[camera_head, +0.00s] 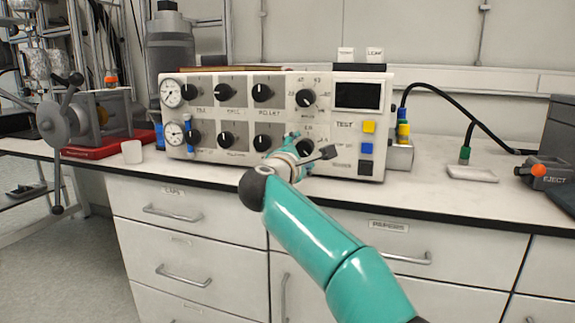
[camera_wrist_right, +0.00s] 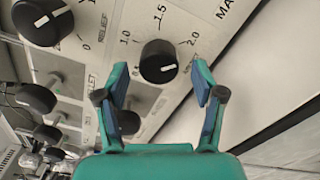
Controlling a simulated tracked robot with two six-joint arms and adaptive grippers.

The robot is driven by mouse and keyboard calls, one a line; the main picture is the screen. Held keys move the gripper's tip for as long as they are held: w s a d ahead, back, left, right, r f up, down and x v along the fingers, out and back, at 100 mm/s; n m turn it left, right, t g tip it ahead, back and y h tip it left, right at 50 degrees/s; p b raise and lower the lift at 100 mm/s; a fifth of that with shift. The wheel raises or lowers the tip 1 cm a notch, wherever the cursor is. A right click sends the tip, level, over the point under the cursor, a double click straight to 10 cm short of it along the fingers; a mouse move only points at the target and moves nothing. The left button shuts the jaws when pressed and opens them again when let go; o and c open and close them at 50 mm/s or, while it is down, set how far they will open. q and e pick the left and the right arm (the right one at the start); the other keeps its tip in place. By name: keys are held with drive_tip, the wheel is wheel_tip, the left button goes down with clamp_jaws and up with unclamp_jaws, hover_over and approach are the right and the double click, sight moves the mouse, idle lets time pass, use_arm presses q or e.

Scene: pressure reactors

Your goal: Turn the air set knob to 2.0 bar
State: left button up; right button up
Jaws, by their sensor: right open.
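In the right wrist view a black round knob (camera_wrist_right: 158,62) sits on the white panel, with marks 1.0, 1.5 and 2.0 around it. Its white pointer line faces right and slightly up, below the 2.0 mark. My right gripper (camera_wrist_right: 161,80) is open, its green and blue fingertips on either side of the knob's lower part; I cannot tell whether they touch it. In the head view my right gripper (camera_head: 306,152) is at the lower right part of the white control panel (camera_head: 225,158), covering part of it. My left gripper is not in view.
More black knobs (camera_head: 262,92) and two round gauges (camera_head: 171,93) are on the panel. Yellow, blue and black buttons (camera_head: 367,148) and a dark screen (camera_head: 357,95) are at its right.

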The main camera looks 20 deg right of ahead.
drive_tip(key=v, duration=0.9)
drive_tip(key=shift+a+f, duration=0.1)
